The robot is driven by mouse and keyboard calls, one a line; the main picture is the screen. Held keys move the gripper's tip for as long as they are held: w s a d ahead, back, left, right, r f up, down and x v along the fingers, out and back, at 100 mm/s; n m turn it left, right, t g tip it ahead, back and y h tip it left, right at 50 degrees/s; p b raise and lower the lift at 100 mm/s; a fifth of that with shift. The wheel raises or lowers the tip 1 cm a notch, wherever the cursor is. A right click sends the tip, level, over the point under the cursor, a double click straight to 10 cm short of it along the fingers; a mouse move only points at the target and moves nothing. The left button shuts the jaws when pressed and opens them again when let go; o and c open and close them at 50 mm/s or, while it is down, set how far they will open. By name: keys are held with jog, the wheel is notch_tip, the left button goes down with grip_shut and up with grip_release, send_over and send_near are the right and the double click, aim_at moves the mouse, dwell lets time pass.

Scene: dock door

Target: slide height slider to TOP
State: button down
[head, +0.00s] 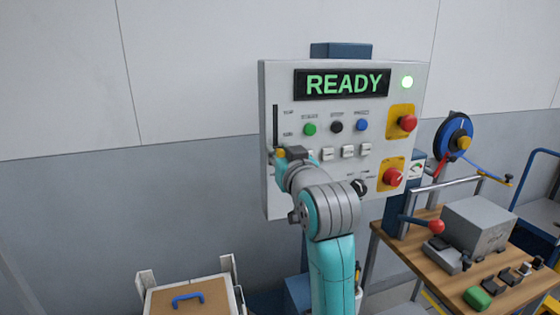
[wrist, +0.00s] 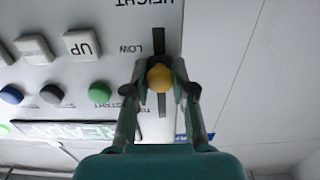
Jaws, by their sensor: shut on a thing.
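The control panel (head: 390,130) is an upright grey board with a black vertical height slider slot (head: 275,125) near its left edge. In the wrist view, which is upside down, the slot (wrist: 159,42) carries a yellow slider knob (wrist: 159,78). My gripper (wrist: 160,73) has its two fingers on either side of the knob, shut on it. The slot shows both above and below the knob; the LOW label (wrist: 130,48) is beside it, and the TOP label is partly hidden by a finger. In the head view my gripper (head: 288,153) covers the slot's lower part.
A cluttered wooden bench (head: 395,250) stands at right, a box (head: 190,298) below left. The left wall is clear.

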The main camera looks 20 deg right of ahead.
aim_at(275, 110)
notch_tip(275, 110, up, 9)
jog(key=shift+f, duration=0.1)
dwell(0.3)
jog(key=c, duration=1)
grip_release()
jog(key=shift+o, duration=0.3)
jog(key=s, duration=1.2)
